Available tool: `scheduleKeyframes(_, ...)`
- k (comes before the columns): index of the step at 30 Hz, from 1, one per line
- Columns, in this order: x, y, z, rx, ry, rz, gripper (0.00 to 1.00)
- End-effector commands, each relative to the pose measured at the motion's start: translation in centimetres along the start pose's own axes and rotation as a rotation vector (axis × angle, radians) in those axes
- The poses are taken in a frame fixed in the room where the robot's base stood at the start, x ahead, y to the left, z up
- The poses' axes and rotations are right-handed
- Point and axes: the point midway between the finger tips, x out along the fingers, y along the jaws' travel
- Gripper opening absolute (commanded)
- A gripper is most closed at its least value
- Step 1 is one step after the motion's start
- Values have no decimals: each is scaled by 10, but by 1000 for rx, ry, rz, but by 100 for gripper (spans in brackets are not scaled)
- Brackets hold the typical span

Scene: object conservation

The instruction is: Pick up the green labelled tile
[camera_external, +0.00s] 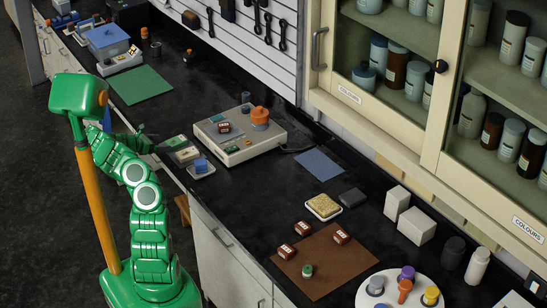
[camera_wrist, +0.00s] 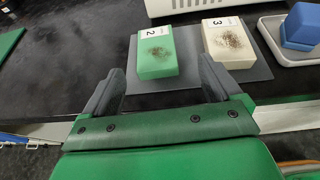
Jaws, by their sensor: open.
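The green tile (camera_wrist: 154,60) with a white label reading 2 and a dark smudge on top lies on a grey mat (camera_wrist: 262,70) in the wrist view. A cream tile (camera_wrist: 229,42) labelled 3, also smudged, lies just right of it on the same mat. My gripper (camera_wrist: 160,72) is open and empty, its two dark fingers spread on the near side of the green tile, roughly in line with its sides. In the external view my gripper (camera_external: 153,144) is at the counter's front edge, beside the green tile (camera_external: 176,142), which looks small there.
A blue block (camera_external: 201,165) sits on a white tray right of the tiles. A pale instrument (camera_external: 238,142) with an orange knob (camera_external: 260,118) stands behind them. A green mat (camera_external: 140,85) lies further left. Dark counter between mat and tiles is mostly clear.

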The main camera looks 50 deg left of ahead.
Motion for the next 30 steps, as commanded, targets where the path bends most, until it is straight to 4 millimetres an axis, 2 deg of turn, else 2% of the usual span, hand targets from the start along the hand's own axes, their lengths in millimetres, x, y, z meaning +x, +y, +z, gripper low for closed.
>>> scheduleKeyframes(21, 69, 6, 3, 3, 2, -4, 92)
scheduleKeyframes(30, 73, 6, 3, 4, 1, -3, 92)
